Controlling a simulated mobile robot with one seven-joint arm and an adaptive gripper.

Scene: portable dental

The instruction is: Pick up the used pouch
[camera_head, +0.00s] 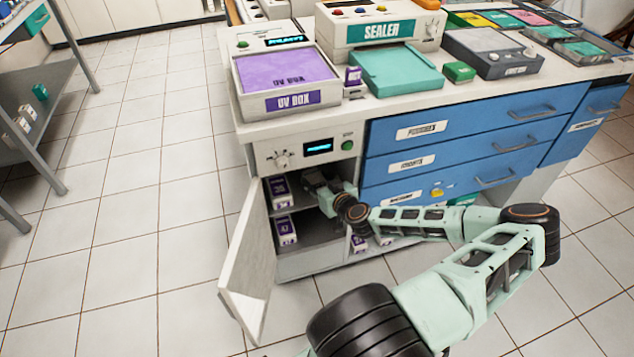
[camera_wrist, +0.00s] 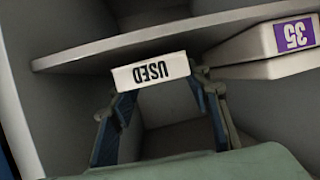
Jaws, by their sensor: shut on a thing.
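The used pouch (camera_wrist: 151,72) is a white box-like pack with "USED" on its end, upside down in the wrist view. My gripper (camera_wrist: 157,88) is shut on it, with one finger at each side. In the head view my gripper (camera_head: 325,196) is inside the open cabinet compartment under the counter, at its right side. The pouch is too small and too covered by my gripper to make out clearly there.
A purple-labelled "35" pack (camera_wrist: 294,36) lies on the shelf (camera_wrist: 100,52) close to the pouch. Several purple-labelled packs (camera_head: 285,230) stand in the cabinet. The cabinet door (camera_head: 250,262) is open at the left. Blue drawers (camera_head: 462,132) are at the right.

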